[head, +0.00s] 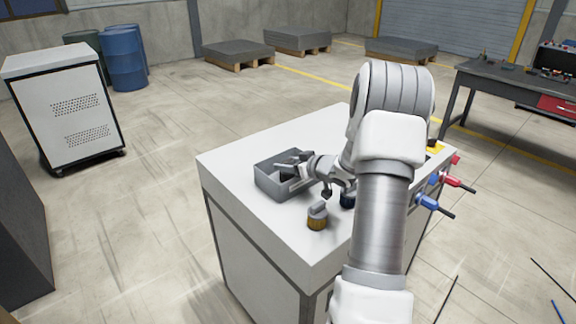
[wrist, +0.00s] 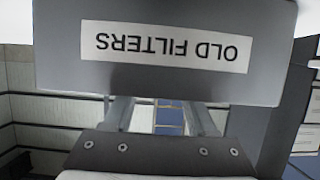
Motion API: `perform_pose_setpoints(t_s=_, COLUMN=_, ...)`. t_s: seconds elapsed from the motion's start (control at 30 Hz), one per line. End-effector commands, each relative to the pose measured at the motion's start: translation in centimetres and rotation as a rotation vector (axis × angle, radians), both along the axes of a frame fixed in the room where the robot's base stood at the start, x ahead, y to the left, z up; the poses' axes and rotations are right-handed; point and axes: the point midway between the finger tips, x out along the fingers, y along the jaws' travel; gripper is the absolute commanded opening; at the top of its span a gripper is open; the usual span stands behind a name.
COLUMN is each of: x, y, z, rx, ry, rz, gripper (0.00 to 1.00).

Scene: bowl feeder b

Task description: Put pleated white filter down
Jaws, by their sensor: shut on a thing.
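My gripper (head: 291,165) is over the grey open bin (head: 281,188) on the white cabinet top, with its end reaching in over the rim. In the wrist view the bin wall (wrist: 60,45) is close and carries an upside-down label reading OLD FILTERS (wrist: 165,46). The two fingers run up behind this wall, so their tips are hidden. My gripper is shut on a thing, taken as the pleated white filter. The filter itself is hidden in both views, and I cannot tell whether it touches the bin floor.
A brown-yellow filter with a grey top (head: 317,217) stands on the cabinet top (head: 285,238) in front of the bin. A dark blue part (head: 347,200) is beside my arm. Blue (head: 428,201) and red (head: 458,182) handles stick out at the right edge. The front left top is clear.

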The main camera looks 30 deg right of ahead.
Motion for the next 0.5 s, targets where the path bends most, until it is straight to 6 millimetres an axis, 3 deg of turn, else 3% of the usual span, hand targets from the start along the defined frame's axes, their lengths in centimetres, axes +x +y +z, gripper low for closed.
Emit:
perform_pose_setpoints(t_s=0.3, x=0.02, y=-0.02, z=-0.26, rx=-0.001, ry=-0.001, rz=0.000, gripper=0.00)
perform_pose_setpoints(t_s=0.33, x=0.02, y=-0.02, z=-0.28, rx=-0.001, ry=-0.001, rz=0.000, gripper=0.59)
perform_pose_setpoints(t_s=0.5, x=0.01, y=-0.02, z=-0.20, rx=-0.001, ry=-0.001, rz=0.000, gripper=0.87)
